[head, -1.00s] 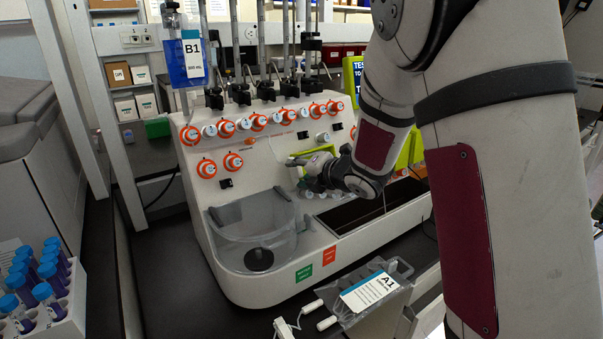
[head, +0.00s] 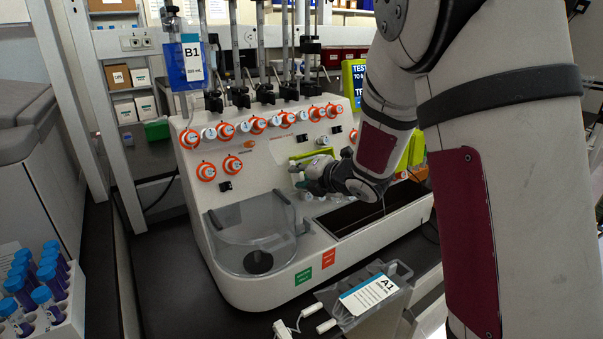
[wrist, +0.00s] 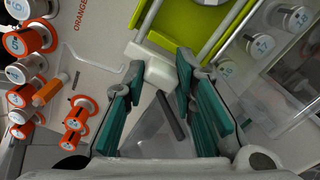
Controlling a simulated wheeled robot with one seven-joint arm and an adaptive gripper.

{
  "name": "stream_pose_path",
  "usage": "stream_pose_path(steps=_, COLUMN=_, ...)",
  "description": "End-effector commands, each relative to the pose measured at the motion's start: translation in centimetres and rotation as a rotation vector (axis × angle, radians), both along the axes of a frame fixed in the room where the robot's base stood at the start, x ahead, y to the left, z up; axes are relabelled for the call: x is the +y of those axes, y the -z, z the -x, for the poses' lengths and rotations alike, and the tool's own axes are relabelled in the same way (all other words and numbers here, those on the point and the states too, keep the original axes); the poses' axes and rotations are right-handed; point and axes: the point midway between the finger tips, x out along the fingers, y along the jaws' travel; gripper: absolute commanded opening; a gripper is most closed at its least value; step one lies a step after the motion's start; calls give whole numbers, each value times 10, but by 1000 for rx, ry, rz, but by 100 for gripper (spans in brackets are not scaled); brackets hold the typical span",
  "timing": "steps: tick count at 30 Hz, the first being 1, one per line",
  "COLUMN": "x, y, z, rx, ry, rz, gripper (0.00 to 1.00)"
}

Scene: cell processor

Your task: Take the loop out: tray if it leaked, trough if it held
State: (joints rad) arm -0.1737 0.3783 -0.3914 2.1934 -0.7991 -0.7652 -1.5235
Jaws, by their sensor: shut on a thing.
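My gripper (wrist: 160,75) is at the front panel of the white machine (head: 215,230). Its teal fingers are shut on a white block (wrist: 155,65) at the near corner of a lime-green frame (wrist: 205,48), apparently the loop to be taken out. In the head view my gripper (head: 301,177) partly hides the green frame (head: 314,154). I cannot tell whether it is clear of the panel. A dark open well (head: 345,222), perhaps the trough, lies below. A grey tray (head: 396,272) at the front holds a bag labelled A1 (head: 369,290). I see no clear sign of a leak.
A clear round bowl (head: 228,245) stands left of the well. Orange-ringed knobs (head: 225,131) stick out along the panel. Bag B1 (head: 192,62) hangs at upper left. A tube rack (head: 60,322) stands at lower left. My arm hides the machine's right side.

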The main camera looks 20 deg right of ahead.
Motion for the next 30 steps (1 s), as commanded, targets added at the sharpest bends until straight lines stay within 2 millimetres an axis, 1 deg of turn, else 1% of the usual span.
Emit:
stream_pose_path(steps=11, x=-2, y=-4, z=7, rx=-2, ry=-1, rz=0, gripper=0)
stream_pose_path(steps=21, x=-9, y=-14, z=28, rx=-2, ry=-1, rz=0, gripper=0)
stream_pose_path(steps=30, x=-9, y=-14, z=28, rx=-2, ry=-1, rz=0, gripper=0)
